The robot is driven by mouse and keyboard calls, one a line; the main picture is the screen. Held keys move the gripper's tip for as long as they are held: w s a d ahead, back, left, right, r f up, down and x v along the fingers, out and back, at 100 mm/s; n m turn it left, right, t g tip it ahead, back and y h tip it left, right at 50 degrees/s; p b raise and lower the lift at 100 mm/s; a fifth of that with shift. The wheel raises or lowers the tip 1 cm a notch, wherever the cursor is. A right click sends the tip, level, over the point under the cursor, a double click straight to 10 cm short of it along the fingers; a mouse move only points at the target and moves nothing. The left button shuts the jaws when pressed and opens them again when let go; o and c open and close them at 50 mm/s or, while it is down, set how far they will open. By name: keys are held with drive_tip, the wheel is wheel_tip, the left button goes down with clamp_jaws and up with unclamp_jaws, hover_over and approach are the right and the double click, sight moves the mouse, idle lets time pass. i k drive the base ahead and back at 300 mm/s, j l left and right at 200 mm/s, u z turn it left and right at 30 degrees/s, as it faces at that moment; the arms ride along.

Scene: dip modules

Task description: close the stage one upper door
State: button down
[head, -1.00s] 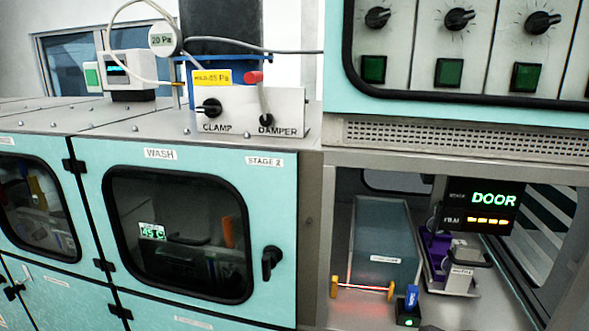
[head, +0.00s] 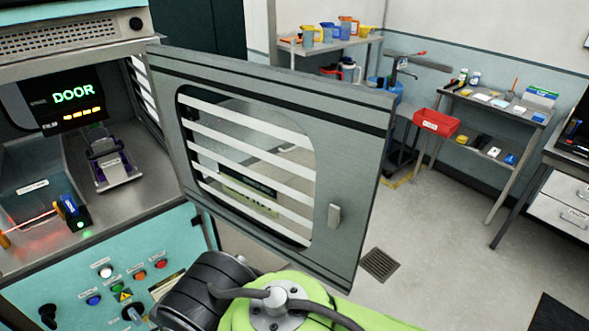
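The upper door (head: 345,110) stands swung wide open to the right of its compartment. It is a grey panel with a dark seal strip, a rounded window with white slats behind it, and a small grey latch piece (head: 334,215) near its free edge. The open compartment (head: 130,200) is at the left, with a display (head: 70,95) reading DOOR in green. My green and black arm shows at the bottom centre, below the door. My gripper is not in view.
A teal control panel (head: 75,275) with buttons and knobs lies below the compartment. Inside are a purple-based device (head: 112,165) and a blue tank (head: 40,190). Shelving (head: 490,110) with a red bin (head: 436,122) stands at the back right. The floor (head: 440,240) right of the door is clear.

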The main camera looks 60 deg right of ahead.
sight(347, 126)
drive_tip(key=k+l+u, duration=0.25)
drive_tip(key=k+l, duration=0.25)
drive_tip(key=l, duration=0.25)
drive_tip(key=k+l+u, duration=0.25)
drive_tip(key=k+l, duration=0.25)
drive_tip(key=l, duration=0.15)
drive_tip(key=i+l+u, duration=0.1)
drive_tip(key=l, duration=0.25)
drive_tip(key=i+l, duration=0.15)
drive_tip(key=l, duration=0.25)
drive_tip(key=j+u, duration=0.05)
